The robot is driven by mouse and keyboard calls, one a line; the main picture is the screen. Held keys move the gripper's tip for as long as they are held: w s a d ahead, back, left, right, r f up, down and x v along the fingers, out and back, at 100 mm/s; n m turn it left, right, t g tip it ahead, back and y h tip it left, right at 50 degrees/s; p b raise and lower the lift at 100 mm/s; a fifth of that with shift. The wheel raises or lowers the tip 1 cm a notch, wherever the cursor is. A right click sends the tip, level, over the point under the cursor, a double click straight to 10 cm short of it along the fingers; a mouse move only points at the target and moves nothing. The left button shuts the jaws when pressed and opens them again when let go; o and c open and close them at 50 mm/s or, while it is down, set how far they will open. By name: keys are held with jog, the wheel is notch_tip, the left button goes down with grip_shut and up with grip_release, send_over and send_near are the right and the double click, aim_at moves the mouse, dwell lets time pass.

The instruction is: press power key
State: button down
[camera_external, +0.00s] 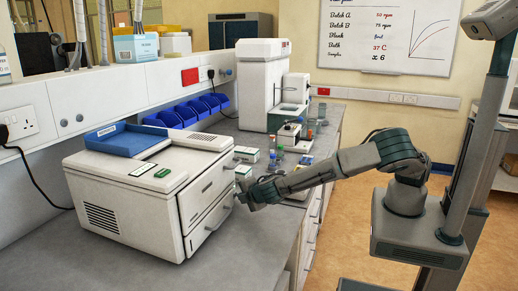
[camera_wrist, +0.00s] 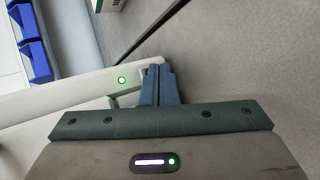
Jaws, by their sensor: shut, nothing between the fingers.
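A white benchtop machine (camera_external: 135,205) with two front drawers stands on the near bench. My gripper (camera_external: 243,197) is at the right edge of its front face, by the drawer handles. In the wrist view my gripper (camera_wrist: 158,72) is shut and empty, its fingertips close to the machine's pale panel (camera_wrist: 75,95). A small round key with a green lit ring (camera_wrist: 122,80) shows on that panel, left of the fingers and apart from them in the picture. I take it to be the power key, though no label is readable. The external view does not show this key clearly.
A blue tray (camera_external: 125,137) lies on the machine's top, with a small green panel (camera_external: 163,173) near its front. Blue bins (camera_external: 188,110) line the wall. Small boxes and bottles (camera_external: 277,153) stand beyond my gripper, before a tall white instrument (camera_external: 258,85).

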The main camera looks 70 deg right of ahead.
jog(key=shift+s, duration=0.3)
jog(key=shift+s+b, duration=0.45)
jog(key=shift+s, duration=2.55)
jog(key=shift+r, duration=0.15)
dwell(0.9)
